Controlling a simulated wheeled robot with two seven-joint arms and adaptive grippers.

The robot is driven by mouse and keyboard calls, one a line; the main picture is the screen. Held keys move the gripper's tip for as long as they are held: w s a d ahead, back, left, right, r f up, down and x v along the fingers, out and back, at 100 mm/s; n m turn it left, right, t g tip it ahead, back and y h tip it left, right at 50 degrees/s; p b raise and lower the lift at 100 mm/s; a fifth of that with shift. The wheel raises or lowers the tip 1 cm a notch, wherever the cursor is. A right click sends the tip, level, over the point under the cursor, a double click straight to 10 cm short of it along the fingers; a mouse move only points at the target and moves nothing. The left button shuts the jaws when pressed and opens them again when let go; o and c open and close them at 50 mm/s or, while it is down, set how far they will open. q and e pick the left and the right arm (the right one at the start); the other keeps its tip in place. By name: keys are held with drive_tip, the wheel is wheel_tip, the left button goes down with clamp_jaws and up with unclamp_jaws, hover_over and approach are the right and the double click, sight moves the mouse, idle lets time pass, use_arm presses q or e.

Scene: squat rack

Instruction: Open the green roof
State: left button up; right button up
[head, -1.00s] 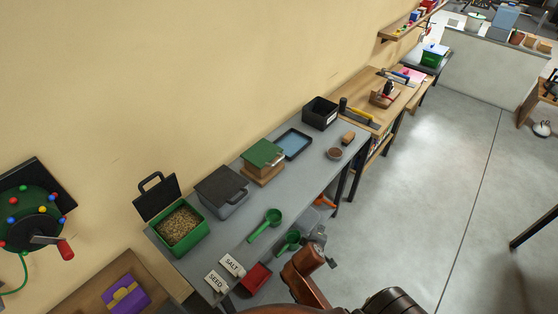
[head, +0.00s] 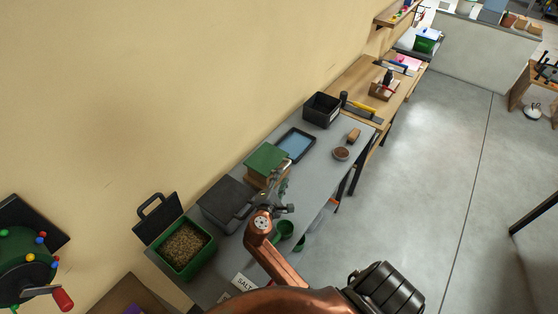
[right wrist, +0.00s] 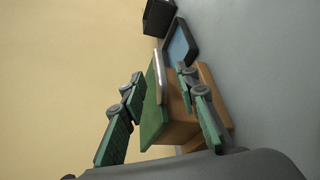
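The green roof (head: 266,158) lies closed on a small wooden box (head: 262,177) on the grey table. In the right wrist view the roof (right wrist: 153,115) shows nearly edge-on, with a silver bar handle (right wrist: 160,76) along its edge. My right gripper (head: 284,190) is at the near side of the box. In the right wrist view its two green-padded fingers (right wrist: 160,74) are apart, one on each side of the handle in the picture. I cannot tell whether they touch anything. My left gripper is not in view.
A dark grey lidded box (head: 226,203) and an open green bin of grain (head: 184,248) stand to the left of the wooden box. A blue tray (head: 296,145) and a black bin (head: 321,110) are beyond it. Green scoops (head: 286,229) lie near my arm.

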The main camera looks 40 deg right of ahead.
sight(286, 166)
drive_tip(key=x, duration=0.6)
drive_tip(key=shift+w+d, duration=0.25)
drive_tip(key=shift+w, duration=0.1)
drive_tip(key=shift+w+d, duration=0.15)
drive_tip(key=shift+d, duration=0.1)
drive_tip(key=shift+d+f, duration=0.15)
drive_tip(key=shift+d, duration=0.05)
clamp_jaws()
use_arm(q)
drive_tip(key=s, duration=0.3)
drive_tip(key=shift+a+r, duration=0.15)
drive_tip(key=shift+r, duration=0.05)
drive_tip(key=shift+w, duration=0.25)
